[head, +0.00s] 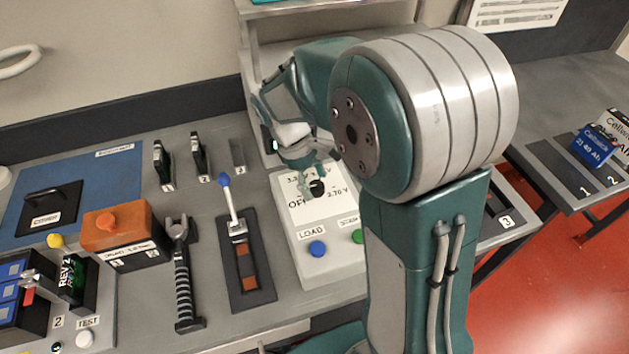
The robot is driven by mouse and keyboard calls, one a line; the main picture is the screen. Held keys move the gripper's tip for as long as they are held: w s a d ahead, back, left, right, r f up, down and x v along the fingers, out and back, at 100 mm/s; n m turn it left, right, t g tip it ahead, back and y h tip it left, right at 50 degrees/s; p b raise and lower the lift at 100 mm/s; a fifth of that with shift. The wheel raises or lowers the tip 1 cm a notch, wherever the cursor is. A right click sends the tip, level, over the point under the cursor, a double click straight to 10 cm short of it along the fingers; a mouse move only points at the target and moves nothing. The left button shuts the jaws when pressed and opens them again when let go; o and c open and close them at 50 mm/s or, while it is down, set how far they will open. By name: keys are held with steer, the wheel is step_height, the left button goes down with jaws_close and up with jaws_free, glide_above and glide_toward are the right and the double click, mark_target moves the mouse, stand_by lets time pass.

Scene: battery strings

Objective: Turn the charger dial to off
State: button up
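The charger (297,234) is a white box on the bench, right of the middle. Its top panel has a black dial (317,188) with printed labels around it: "OFF" on the left, "2.70 V" on the right, and a partly covered "3... V" label above. My gripper (315,176) is at the dial, reaching down from behind it. The fingers overlap the dial's upper edge, and I cannot tell whether they touch it. The dial's pointer direction is too small to make out. My arm hides the charger's right part.
A blue button (317,248) marked LOAD and a green button (358,236) sit on the charger's front. Left of it stand a blue-knobbed lever (230,200), a wrench-like tool (181,275) and an orange box (122,232). A shelf rises behind.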

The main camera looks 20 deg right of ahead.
steer(key=v, duration=1.2)
stand_by(0.4)
steer(key=s+d+m+t+y, duration=0.1)
steer(key=s+m+t, duration=0.3)
steer(key=s, duration=0.4)
steer(key=s+d+r+m+t+y, duration=0.1)
steer(key=s+m+t, duration=0.3)
steer(key=s, duration=0.5)
steer(key=shift+s+d+r+m+t+y, duration=0.35)
steer(key=shift+d+m+y, duration=0.25)
steer(key=shift+d, duration=0.2)
